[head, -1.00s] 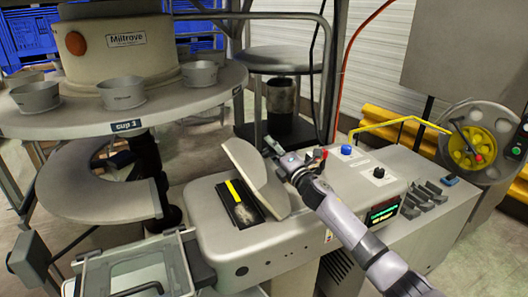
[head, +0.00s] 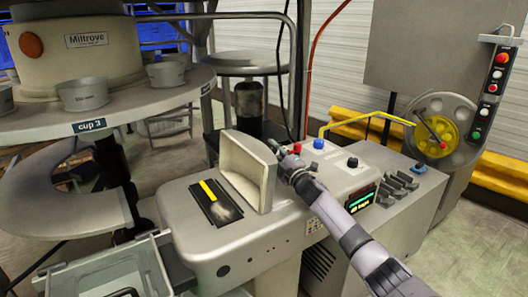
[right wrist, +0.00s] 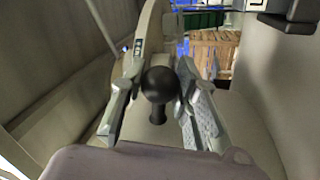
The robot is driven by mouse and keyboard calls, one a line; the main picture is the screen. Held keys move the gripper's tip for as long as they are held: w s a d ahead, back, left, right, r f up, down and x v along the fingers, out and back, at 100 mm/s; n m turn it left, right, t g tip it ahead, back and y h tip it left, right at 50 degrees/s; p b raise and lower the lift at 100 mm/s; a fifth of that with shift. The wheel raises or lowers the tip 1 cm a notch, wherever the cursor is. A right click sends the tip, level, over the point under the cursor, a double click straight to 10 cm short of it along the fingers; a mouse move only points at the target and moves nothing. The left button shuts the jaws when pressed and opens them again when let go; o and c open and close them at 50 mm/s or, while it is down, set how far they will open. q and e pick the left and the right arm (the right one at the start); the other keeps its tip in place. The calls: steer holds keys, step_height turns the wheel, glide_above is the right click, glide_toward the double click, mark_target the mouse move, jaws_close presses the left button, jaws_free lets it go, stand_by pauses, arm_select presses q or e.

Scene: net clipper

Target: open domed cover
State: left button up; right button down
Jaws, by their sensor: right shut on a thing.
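The domed cover (head: 246,168) is a beige hinged lid on the machine's housing (head: 190,252). It stands raised, nearly upright, with its hollow inner side facing left. The dark slot plate with a yellow strip (head: 216,203) lies uncovered to its left. My right gripper (head: 284,153) is at the cover's upper right edge, behind it. In the right wrist view, its fingers (right wrist: 160,92) are closed around a black ball knob (right wrist: 158,85) in front of a beige surface. The knob is hidden in the head view. My left gripper is not in view.
Red and blue buttons (head: 318,144) and a dark knob (head: 352,162) sit on the panel just right of my gripper. A round table with metal cups (head: 83,94) stands at the left. A yellow handwheel (head: 437,132) is at the right.

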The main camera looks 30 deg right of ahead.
steer(key=shift+d+f+m+b, duration=0.3)
steer(key=shift+d+f+m, duration=0.15)
steer(key=shift+f+m, duration=0.2)
steer(key=shift+d+f+h, duration=0.1)
steer(key=shift+f+h, duration=0.05)
steer(key=shift+h, duration=0.15)
steer(key=shift+d+f+m, duration=0.2)
steer(key=shift+m, duration=0.25)
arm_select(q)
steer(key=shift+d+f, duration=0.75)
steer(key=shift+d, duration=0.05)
arm_select(e)
steer(key=c, duration=1.3)
jaws_free()
steer(key=shift+o, duration=0.4)
